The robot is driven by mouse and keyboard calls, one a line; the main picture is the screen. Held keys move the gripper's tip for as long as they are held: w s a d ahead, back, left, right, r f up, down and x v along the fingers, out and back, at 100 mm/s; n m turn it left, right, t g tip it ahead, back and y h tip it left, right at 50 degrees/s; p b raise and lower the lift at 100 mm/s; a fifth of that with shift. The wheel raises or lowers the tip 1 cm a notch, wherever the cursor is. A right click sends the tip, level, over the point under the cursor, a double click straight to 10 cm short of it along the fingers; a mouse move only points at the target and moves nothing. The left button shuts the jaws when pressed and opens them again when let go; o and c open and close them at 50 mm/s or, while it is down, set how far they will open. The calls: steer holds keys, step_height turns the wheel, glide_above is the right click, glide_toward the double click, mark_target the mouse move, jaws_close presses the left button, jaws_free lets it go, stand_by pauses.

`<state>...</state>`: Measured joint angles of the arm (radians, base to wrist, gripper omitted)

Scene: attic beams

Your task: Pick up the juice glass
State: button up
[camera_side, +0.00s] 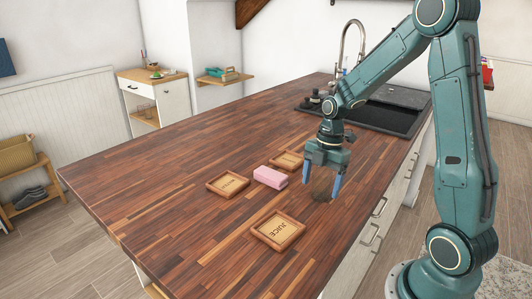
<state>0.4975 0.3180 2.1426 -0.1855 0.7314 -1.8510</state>
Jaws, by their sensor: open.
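My gripper (322,183) is open and points down over the wooden counter, its two blue fingertips spread apart. A small, dark, see-through object (321,190), which looks like a glass, stands on the counter between the fingers. It is partly hidden by them, and I cannot make out its contents or whether a finger touches it. A square wooden tray marked JUICE (255,231) lies nearer the camera, to the lower left of my gripper, with nothing on it.
A pink block (270,177) lies left of my gripper. Two more wooden trays lie near it, one to its left (212,185) and one behind (287,157). A dark sink (385,118) with a tall faucet (350,42) is at the back right. The counter's left side is clear.

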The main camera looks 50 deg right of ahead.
stand_by(0.4)
steer(key=c, duration=1.1)
steer(key=shift+r, duration=0.2)
step_height(320, 180, up, 20)
steer(key=shift+f, duration=0.15)
stand_by(0.4)
